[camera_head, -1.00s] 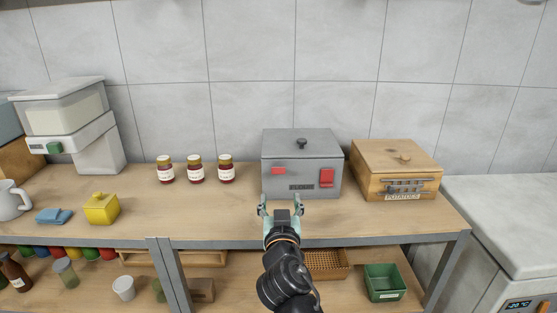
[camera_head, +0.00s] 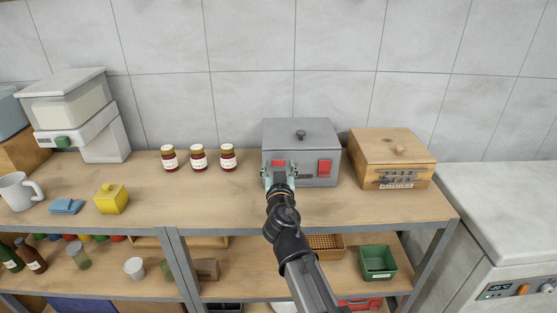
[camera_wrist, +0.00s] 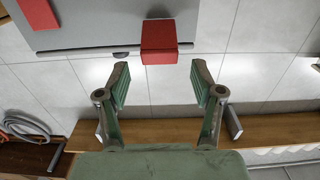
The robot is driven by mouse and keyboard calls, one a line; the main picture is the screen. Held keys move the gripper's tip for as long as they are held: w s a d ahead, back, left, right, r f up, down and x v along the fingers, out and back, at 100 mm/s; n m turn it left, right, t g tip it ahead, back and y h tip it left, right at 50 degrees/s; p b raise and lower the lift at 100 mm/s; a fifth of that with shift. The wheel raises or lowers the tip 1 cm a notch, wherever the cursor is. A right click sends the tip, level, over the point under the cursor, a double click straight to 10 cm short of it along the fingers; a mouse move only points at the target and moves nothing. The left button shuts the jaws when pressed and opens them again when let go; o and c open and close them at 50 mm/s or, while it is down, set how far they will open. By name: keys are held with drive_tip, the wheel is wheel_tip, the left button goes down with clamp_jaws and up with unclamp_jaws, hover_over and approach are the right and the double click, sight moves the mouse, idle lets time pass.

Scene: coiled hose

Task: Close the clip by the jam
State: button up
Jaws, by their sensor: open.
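The grey box (camera_head: 318,163) stands on the counter with two red clips on its front. The left clip (camera_head: 279,163), nearer the three jam jars (camera_head: 198,158), is partly hidden by my gripper; before that it looked short and sticking out. The right clip (camera_head: 324,168) looks taller and lies against the front. My gripper (camera_head: 278,174) is open in front of the left clip. In the wrist view a red clip (camera_wrist: 158,42) lies just beyond the gap between the fingertips (camera_wrist: 160,68), with nothing held. The other clip (camera_wrist: 39,13) shows at upper left.
A wooden box (camera_head: 394,160) with metal latches stands right of the grey box. A coiled hose (camera_wrist: 25,130) shows in the wrist view.

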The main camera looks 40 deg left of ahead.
sight(278, 161)
drive_tip(key=shift+x, duration=1.1)
drive_tip(key=c, duration=1.2)
drive_tip(key=shift+o, duration=0.2)
drive_tip(key=shift+r+p, duration=0.3)
drive_tip(key=shift+p, duration=0.65)
